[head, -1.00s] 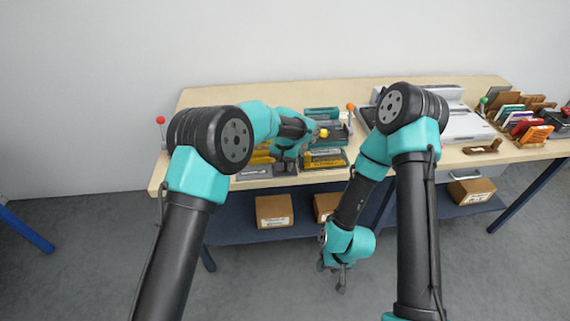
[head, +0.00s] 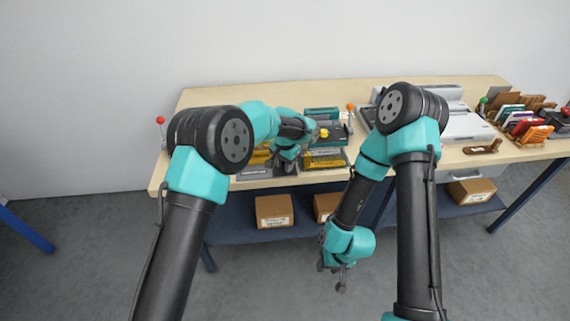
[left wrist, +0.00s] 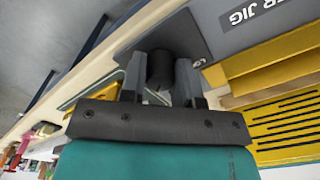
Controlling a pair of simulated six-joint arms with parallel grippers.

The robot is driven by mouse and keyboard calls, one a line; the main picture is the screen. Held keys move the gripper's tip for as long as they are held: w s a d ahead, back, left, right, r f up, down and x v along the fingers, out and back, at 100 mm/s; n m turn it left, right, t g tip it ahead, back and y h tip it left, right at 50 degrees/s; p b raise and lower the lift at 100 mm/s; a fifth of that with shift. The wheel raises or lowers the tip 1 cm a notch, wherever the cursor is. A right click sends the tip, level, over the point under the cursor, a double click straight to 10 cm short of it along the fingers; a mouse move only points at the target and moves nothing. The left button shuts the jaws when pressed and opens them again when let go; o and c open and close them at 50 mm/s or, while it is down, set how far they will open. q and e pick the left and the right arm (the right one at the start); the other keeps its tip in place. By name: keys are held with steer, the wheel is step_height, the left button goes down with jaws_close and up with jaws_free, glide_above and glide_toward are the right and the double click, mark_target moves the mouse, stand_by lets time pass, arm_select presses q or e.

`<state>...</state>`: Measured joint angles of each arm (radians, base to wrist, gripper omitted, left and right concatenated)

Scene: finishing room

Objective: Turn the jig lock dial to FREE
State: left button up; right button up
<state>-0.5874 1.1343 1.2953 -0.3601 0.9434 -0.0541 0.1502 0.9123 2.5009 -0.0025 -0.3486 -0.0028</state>
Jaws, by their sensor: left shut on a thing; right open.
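The jig lock dial (left wrist: 160,66) is a dark round knob on a dark plate, seen in the left wrist view. My left gripper (left wrist: 162,78) is shut on it, one finger on each side. In the head view my left gripper (head: 282,166) is low at the front edge of the bench and hides the dial. The jig (left wrist: 265,60) is yellow with a grey label plate ending in "ER JIG". No FREE mark or dial pointer is readable. My right gripper (head: 335,283) hangs open and empty in front of the bench.
A teal and yellow machine or tray (head: 325,157) stands just right of my left gripper. A grey machine (head: 465,122) and a rack of coloured samples (head: 525,122) are farther right. Cardboard boxes (head: 273,211) sit on the lower shelf. The floor before the bench is clear.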

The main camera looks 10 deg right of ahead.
arm_select(q)
steer(key=o, duration=0.9)
steer(key=shift+r, duration=0.1)
step_height(320, 180, up, 17)
steer(key=shift+r, duration=0.15)
